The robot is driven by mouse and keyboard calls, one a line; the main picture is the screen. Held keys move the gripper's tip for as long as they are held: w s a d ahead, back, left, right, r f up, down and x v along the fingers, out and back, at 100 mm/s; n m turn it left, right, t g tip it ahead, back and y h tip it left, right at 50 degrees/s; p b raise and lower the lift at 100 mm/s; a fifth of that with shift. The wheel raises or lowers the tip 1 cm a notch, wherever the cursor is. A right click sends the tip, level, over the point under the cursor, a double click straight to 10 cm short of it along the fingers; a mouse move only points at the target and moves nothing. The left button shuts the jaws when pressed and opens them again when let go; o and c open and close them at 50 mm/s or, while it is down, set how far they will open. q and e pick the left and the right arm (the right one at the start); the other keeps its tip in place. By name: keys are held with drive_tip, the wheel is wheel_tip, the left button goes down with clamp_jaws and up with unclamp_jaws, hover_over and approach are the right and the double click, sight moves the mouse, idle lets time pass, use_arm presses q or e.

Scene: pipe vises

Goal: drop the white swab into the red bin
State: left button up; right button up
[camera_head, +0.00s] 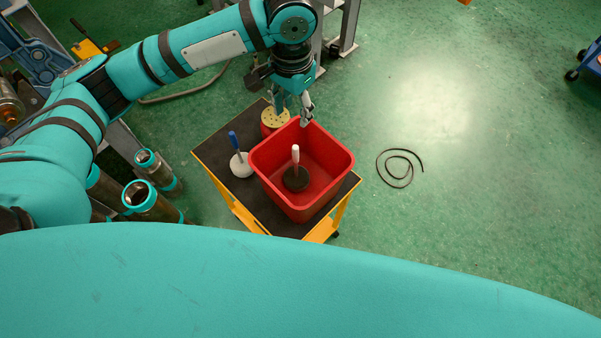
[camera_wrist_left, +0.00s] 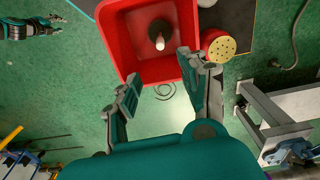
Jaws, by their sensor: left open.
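A swab with a white handle (camera_head: 295,155) and a dark round base stands upright inside the red bin (camera_head: 337,157). In the left wrist view the handle (camera_wrist_left: 160,42) shows end-on within the bin (camera_wrist_left: 120,48). Another swab with a blue handle and a white round base (camera_head: 241,166) stands outside the bin, at its left. My left gripper (camera_head: 293,108) is open and empty near the bin's far rim; its spread fingers show in the left wrist view (camera_wrist_left: 158,68). My right gripper (camera_wrist_left: 48,27) is at that view's top left; its jaw opening is unclear.
The bin stands on a dark-topped cart with a yellow frame (camera_head: 318,232). A red pot with a yellow perforated top (camera_head: 274,119) is just behind the bin. Pipes (camera_head: 150,202) stand at the left. A cable loop (camera_head: 399,168) lies on the open green floor at the right.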

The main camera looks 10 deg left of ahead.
use_arm(q)
wheel_tip(320, 180, up, 9)
drive_tip(key=shift+f, duration=0.1)
idle(0.5)
